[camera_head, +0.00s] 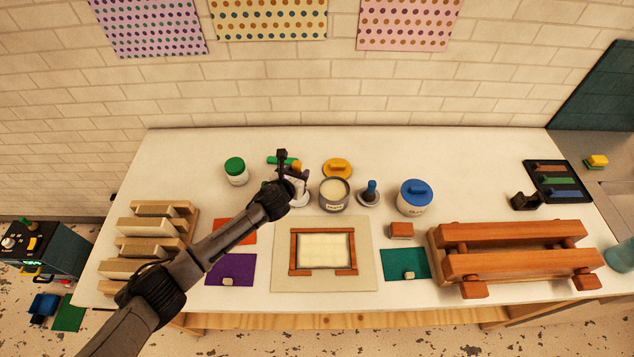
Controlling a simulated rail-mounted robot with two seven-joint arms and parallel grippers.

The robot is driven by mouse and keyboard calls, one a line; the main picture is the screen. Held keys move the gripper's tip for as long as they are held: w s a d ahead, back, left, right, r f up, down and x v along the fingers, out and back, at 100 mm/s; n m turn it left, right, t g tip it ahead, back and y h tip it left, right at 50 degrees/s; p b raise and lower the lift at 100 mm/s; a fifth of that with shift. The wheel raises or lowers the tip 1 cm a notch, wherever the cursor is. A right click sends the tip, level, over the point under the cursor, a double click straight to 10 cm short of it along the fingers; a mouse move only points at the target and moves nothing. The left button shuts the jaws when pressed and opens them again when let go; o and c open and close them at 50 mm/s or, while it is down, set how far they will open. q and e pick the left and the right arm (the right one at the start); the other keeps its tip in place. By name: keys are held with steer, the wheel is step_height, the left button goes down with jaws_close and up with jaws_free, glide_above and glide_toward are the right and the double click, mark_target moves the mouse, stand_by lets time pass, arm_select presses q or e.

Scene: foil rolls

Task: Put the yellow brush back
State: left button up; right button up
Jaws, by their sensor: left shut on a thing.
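My left gripper (294,170) is above the back middle of the white table, shut on the yellow brush (296,164). Only a small yellow-orange part of the brush shows; the fingers hide the rest. Just below the gripper is a pale round holder (301,197), partly hidden by my arm. I cannot tell whether the brush touches it. A blue brush (371,188) stands upright in a similar holder (369,201) to the right. My right gripper is not in view.
An open jar (334,196) stands right of the gripper, with a yellow lid (337,169) behind it. A green-lidded jar (236,171) and a blue-lidded jar (415,198) stand to either side. A wooden frame (294,250) lies in front.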

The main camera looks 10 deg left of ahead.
arm_select(q)
steer(key=shift+w+a+f, duration=0.15)
steer(key=shift+f, duration=0.5)
steer(key=shift+n, duration=0.3)
steer(key=shift+a+f+y+b, duration=0.25)
steer(key=shift+f+y+b, duration=0.05)
steer(key=shift+b, duration=0.05)
step_height(320, 180, down, 3)
steer(key=b, duration=0.3)
steer(key=shift+d, duration=0.1)
step_height(320, 180, down, 2)
steer(key=shift+f+b, duration=0.1)
steer(key=shift+b, duration=1.1)
steer(key=shift+f+b, duration=0.6)
steer(key=shift+f, duration=0.3)
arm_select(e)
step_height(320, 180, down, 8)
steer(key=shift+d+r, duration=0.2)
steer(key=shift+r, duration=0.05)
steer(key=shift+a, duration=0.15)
arm_select(q)
steer(key=shift+f, duration=0.4)
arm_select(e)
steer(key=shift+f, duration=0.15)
